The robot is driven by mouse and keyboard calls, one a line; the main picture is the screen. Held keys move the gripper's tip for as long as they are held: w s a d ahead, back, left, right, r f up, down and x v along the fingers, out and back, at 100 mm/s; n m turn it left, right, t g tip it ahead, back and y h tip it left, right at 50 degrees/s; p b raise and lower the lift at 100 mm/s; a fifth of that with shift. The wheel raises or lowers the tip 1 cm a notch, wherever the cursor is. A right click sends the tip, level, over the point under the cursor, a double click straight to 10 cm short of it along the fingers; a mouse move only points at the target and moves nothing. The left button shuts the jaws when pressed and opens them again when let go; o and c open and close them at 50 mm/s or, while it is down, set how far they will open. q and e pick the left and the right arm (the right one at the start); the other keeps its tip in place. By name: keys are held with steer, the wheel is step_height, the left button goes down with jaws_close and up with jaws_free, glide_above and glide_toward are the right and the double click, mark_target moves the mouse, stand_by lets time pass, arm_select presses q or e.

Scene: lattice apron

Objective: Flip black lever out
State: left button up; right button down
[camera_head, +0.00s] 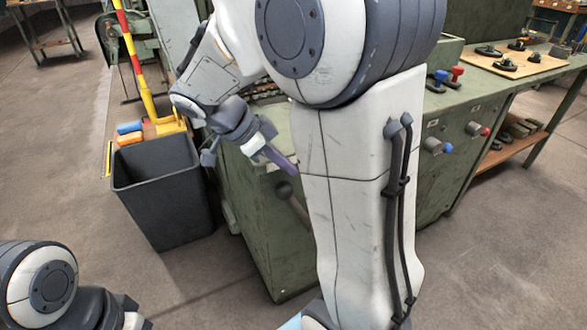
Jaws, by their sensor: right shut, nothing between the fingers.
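A black lever (292,204) with a round dark knob shows on the green machine (255,215), just left of my right arm's large white link. It slants from the knob down to the right; its lower end is hard to make out beside that link. My right gripper (281,159) is above the knob, its purple-grey fingers pointing down and right. The fingers are together with nothing between them, and appear apart from the knob, though the depth is hard to judge. My left arm is at the bottom left, and its gripper fingers are outside the picture.
A black bin (163,194) stands left of the machine, close to my right forearm. Blue-knobbed (437,146) and red-knobbed (476,129) levers stick out from the machine at right. A bench with a wooden board (514,62) is behind.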

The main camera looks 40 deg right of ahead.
steer(key=a+r, duration=0.1)
steer(key=a, duration=0.1)
steer(key=w+a+r+p, duration=0.1)
steer(key=a+r, duration=0.1)
steer(key=shift+a+r, duration=0.25)
steer(key=shift+r, duration=0.05)
steer(key=shift+s, duration=0.1)
steer(key=s+a+f+n+t+y, duration=0.1)
steer(key=s+a+f+n+y, duration=0.3)
steer(key=s+a+n, duration=0.8)
steer(key=s+a+f+n+t+y, duration=0.1)
steer(key=s+a+f+n+y, duration=0.55)
steer(key=n, duration=1.15)
step_height(320, 180, up, 29)
steer(key=w+a+h+p, duration=0.1)
steer(key=w+h+p, duration=0.1)
steer(key=p, duration=2.5)
steer(key=shift+w+m, duration=0.15)
steer(key=shift+m, duration=0.15)
steer(key=shift+a+f, duration=0.1)
